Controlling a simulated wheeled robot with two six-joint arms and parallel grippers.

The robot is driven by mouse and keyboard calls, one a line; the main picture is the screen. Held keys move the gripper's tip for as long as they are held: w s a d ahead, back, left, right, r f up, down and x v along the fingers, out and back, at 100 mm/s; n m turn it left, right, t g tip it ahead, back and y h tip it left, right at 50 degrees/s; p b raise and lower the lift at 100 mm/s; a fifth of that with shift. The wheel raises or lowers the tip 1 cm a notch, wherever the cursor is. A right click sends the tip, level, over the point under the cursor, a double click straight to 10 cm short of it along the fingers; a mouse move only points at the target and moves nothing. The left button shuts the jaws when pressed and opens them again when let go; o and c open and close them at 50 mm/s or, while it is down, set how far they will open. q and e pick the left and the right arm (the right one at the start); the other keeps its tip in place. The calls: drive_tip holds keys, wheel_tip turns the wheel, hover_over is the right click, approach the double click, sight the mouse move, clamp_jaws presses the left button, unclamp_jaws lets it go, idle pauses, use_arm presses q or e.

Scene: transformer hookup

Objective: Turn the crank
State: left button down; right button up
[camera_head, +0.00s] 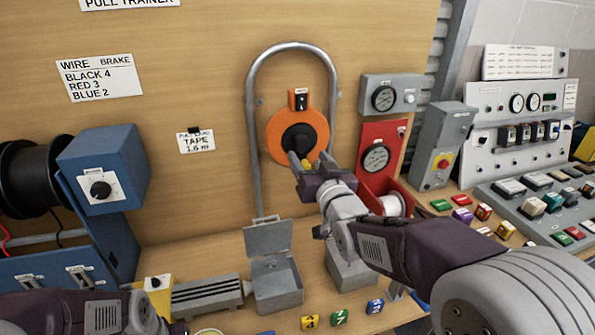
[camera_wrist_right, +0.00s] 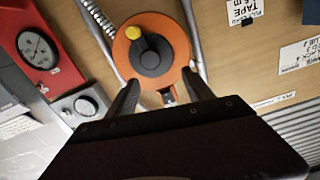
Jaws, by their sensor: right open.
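The crank is an orange disc (camera_head: 283,127) with a black hub and a small yellow knob, mounted on the wooden panel inside a bent grey pipe. In the right wrist view the orange disc (camera_wrist_right: 172,28) is upside down, with the yellow knob (camera_wrist_right: 134,32) on the left of the dark hub (camera_wrist_right: 150,57).
A grey pipe loop (camera_head: 252,110) surrounds the disc. A red gauge box (camera_head: 381,133) and a grey gauge box (camera_head: 368,95) sit to its right. An open grey box (camera_head: 277,285) stands below. A blue box with a black knob (camera_head: 118,165) is at the left.

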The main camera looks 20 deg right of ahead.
sight(303, 146)
use_arm(q)
drive_tip(key=shift+a+f+b, duration=0.1)
drive_tip(key=shift+f+b, duration=0.3)
drive_tip(key=shift+f, duration=0.55)
drive_tip(key=shift+w+d, duration=0.1)
drive_tip(key=shift+d, duration=0.75)
drive_tip(key=shift+r, duration=0.15)
use_arm(e)
drive_tip(key=w, duration=0.1)
drive_tip(key=w+f, duration=0.1)
drive_tip(key=w+d+p, duration=0.1)
drive_tip(key=w, duration=0.1)
drive_tip(key=shift+f, duration=0.25)
drive_tip(key=w, duration=0.3)
drive_tip(key=w+p, duration=0.1)
drive_tip(key=shift+w+d+f, duration=0.2)
drive_tip(key=shift+w+d, duration=0.05)
drive_tip(key=shift+w+a, duration=0.15)
drive_tip(key=shift+w, duration=0.15)
use_arm(q)
drive_tip(key=shift+a+r, duration=0.35)
drive_tip(key=shift+r, duration=0.55)
